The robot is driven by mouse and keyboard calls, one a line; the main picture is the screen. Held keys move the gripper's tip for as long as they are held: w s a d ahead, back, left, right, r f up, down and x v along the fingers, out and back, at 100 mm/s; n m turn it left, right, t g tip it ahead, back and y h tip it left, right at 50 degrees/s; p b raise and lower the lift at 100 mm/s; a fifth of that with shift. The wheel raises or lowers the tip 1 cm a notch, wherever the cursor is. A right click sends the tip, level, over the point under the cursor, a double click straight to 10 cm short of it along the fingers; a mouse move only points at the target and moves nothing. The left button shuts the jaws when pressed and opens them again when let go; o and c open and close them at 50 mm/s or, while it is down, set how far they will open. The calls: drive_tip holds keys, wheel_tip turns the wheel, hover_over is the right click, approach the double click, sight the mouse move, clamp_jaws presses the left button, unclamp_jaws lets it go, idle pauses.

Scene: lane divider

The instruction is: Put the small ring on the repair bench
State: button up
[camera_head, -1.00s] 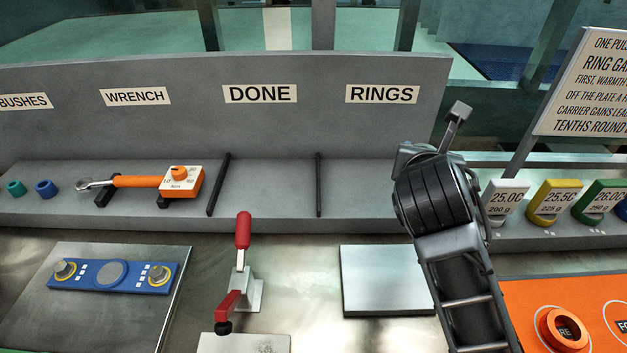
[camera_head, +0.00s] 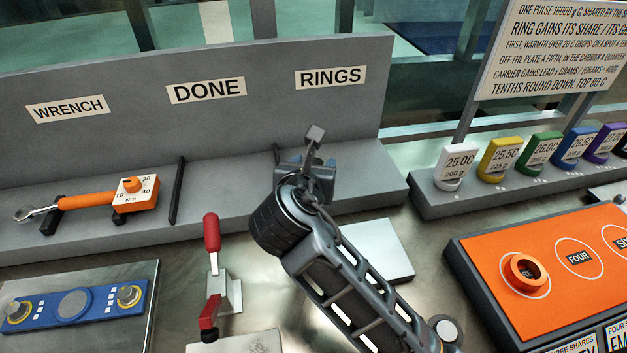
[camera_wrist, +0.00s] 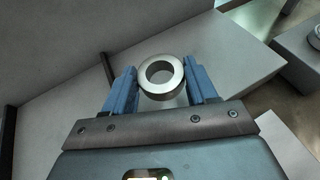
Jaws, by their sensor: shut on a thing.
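A small silver metal ring (camera_wrist: 142,84) sits between the blue fingers of my gripper (camera_wrist: 161,82) in the wrist view. The fingers are shut on it from both sides, and its hole faces the camera. In the head view my gripper (camera_head: 306,165) is at the RINGS section of the grey rack (camera_head: 235,208), in front of its back panel. There the arm and gripper hide the ring. I cannot tell from these views whether the ring touches the shelf.
A torque wrench (camera_head: 90,200) lies in the rack's WRENCH section. A red-handled clamp (camera_head: 212,245) and a pale square plate (camera_head: 378,250) stand in front.

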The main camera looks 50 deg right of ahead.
drive_tip(key=shift+f, duration=1.95)
drive_tip(key=shift+f, duration=0.1)
drive_tip(key=o, duration=0.9)
drive_tip(key=shift+c, duration=0.2)
drive_tip(key=shift+s+a, duration=0.15)
drive_tip(key=v, duration=1.1)
drive_tip(key=shift+a+r, duration=0.25)
drive_tip(key=shift+r, duration=0.05)
